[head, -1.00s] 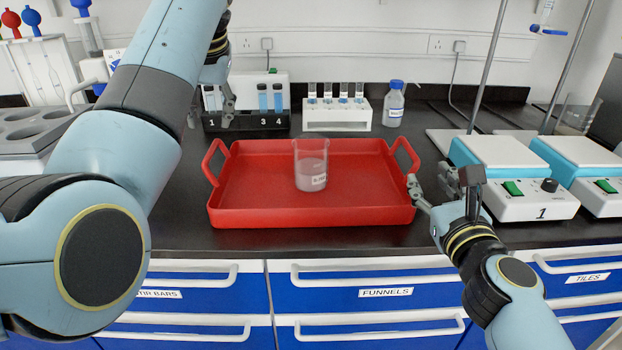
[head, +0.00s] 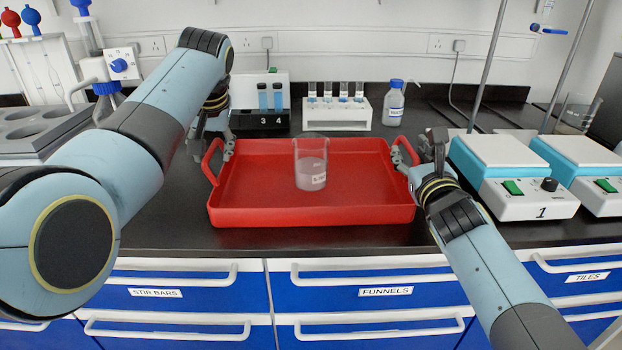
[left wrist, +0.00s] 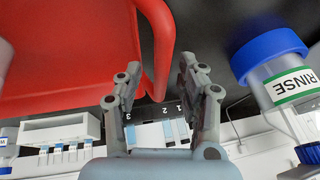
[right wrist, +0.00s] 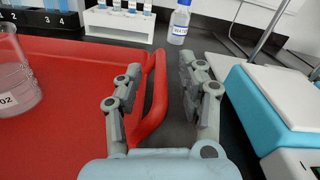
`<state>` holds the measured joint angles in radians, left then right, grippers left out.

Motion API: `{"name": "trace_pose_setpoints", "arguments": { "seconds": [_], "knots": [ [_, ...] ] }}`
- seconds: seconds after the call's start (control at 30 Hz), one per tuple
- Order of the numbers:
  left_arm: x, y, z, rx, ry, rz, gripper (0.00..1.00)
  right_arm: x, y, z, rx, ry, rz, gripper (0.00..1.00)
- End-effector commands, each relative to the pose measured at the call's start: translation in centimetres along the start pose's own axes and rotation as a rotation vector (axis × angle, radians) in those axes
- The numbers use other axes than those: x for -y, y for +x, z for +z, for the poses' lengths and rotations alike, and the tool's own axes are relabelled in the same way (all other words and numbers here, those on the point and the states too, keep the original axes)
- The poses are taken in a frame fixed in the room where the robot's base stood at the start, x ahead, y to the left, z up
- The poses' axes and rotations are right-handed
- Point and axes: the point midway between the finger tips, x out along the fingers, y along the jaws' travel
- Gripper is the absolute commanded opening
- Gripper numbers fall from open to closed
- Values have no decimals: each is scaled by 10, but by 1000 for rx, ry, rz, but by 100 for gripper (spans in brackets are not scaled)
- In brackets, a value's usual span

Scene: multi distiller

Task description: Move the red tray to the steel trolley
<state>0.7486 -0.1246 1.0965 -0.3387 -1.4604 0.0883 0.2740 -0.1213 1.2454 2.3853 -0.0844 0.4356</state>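The red tray (head: 260,212) lies flat on the dark bench and carries a glass beaker (head: 311,165) of greyish contents. My left gripper (head: 212,148) is at the tray's left handle (head: 207,160). In the left wrist view its fingers (left wrist: 156,75) are apart, with the red handle (left wrist: 160,45) running between them. My right gripper (head: 418,155) is at the tray's right handle. In the right wrist view its fingers (right wrist: 160,75) are apart, with the handle (right wrist: 156,100) between them, nearer the left finger. The steel trolley is not in view.
A white tube rack (head: 337,118), a dark numbered rack (head: 262,120) and a blue-capped bottle (head: 394,104) stand behind the tray. A stirrer hotplate (head: 520,185) stands close right. A RINSE bottle (left wrist: 285,75) is near my left gripper. Blue drawers (head: 370,290) are below.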

Motion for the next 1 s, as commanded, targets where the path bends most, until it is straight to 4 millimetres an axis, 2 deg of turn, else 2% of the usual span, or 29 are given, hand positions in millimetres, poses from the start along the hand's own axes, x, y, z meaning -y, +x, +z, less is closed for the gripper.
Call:
{"name": "trace_pose_setpoints", "arguments": {
  "seconds": [0.27, 0.57, 1.0],
  "knots": [
    [0, 0, 0, 0, 0, 0, 39, 0, 0, 0, 0, 0, 0, 39],
    [0, 0, 0, 0, 0, 0, 0, 0, 0, 0, 0, 0, 0, 0],
    [0, 0, -1, -1, 0, 1, 0, 0, 1, 1, 3, 0, 0, 0]
  ]
}}
